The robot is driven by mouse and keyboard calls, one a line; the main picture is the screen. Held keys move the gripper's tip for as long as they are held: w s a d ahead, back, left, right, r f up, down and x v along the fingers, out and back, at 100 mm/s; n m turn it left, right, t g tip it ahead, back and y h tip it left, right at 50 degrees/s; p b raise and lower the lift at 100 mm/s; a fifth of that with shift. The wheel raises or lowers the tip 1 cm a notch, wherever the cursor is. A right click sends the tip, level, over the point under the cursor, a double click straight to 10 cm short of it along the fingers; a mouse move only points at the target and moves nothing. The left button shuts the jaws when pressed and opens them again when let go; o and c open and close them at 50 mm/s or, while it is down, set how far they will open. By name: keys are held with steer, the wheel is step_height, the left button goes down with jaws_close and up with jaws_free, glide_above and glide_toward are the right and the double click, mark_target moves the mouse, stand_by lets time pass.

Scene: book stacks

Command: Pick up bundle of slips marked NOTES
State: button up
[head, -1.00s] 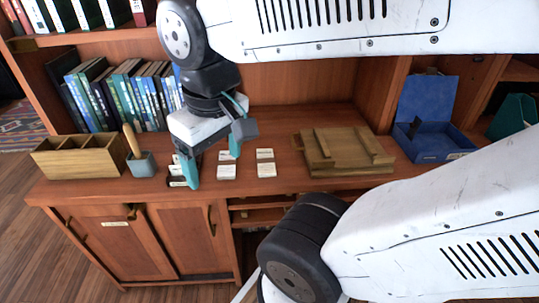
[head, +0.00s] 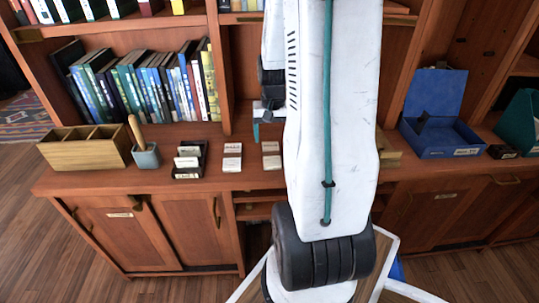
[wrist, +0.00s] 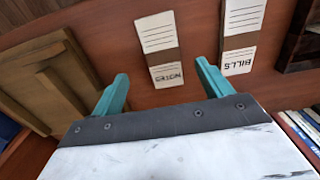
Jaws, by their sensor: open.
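The NOTES bundle (wrist: 165,55) is a stack of pale lined slips with a brown band, its label upside down in the wrist view. In the head view the NOTES bundle (head: 271,156) lies flat on the desk, just left of my arm. My gripper (wrist: 161,78) is open and empty. In the wrist view its teal fingers point towards the NOTES bundle, one to each side of its near end, with no contact visible. In the head view my gripper (head: 262,124) shows above and behind the bundle, partly hidden by my white arm.
A similar BILLS bundle (wrist: 242,32) lies beside NOTES; it also shows in the head view (head: 232,158). A black holder (head: 189,174) with cards stands farther left. A wooden tray (wrist: 38,85) lies on the other side. A blue box (head: 440,140) stands open at right.

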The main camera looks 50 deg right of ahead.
mark_target(271, 153)
steer(key=f, duration=0.7)
steer(key=shift+w+d+f, duration=0.15)
steer(key=shift+w+d, duration=0.1)
steer(key=shift+w, duration=0.15)
steer(key=c, duration=1.1)
